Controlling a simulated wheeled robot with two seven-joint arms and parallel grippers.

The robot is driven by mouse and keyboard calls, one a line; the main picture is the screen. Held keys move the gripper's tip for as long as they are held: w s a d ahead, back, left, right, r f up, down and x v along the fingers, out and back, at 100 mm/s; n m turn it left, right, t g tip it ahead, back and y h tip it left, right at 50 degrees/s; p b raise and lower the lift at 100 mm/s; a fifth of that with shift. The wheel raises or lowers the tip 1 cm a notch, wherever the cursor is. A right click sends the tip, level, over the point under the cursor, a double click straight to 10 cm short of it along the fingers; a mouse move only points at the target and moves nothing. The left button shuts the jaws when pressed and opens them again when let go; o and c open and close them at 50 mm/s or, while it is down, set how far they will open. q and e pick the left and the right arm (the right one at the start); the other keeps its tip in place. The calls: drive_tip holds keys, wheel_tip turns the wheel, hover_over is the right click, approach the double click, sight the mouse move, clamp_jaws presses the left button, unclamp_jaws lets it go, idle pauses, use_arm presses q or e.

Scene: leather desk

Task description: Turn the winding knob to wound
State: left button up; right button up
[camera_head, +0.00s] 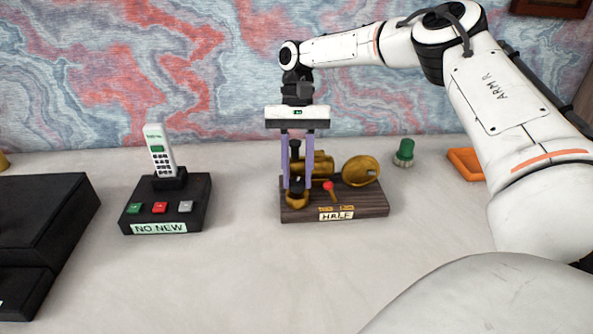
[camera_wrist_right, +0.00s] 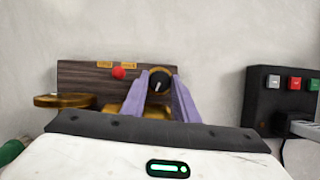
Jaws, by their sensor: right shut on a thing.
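The winding knob (camera_wrist_right: 159,81) is a round black knob with a pale pointer line, on a brass collar at the left front of a dark wooden base (camera_head: 365,203). In the head view my right gripper (camera_head: 298,187) points straight down at the knob, with its two purple fingers on either side. It is shut on the knob, and the fingers partly hide it. A label (camera_head: 336,215) on the base front reads "HALF". A small lever with a red ball (camera_head: 328,186) stands beside the knob. Brass parts and a brass disc (camera_head: 361,170) sit behind. My left gripper is not in view.
A black phone base (camera_head: 142,215) with a white handset (camera_head: 158,150), coloured buttons and a "NO NEW" label stands to the left. A black box (camera_head: 45,220) is at far left. A green object (camera_head: 404,152) and an orange tray (camera_head: 462,172) lie to the right. The desk in front is clear.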

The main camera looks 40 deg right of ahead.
drive_tip(key=m+t+y, duration=0.1)
drive_tip(key=m, duration=0.2)
drive_tip(key=shift+s+r+m+p, duration=0.1)
drive_tip(key=shift+s+m+p, duration=0.05)
drive_tip(key=shift+m+p, duration=0.2)
drive_tip(key=m+t, duration=0.1)
drive_tip(key=m, duration=0.2)
drive_tip(key=shift+p, duration=0.3)
drive_tip(key=shift+s+d+m+t, duration=0.1)
drive_tip(key=shift+m+t, duration=0.3)
drive_tip(key=shift+m, duration=0.15)
drive_tip(key=o, duration=1.1)
drive_tip(key=shift+c, duration=0.2)
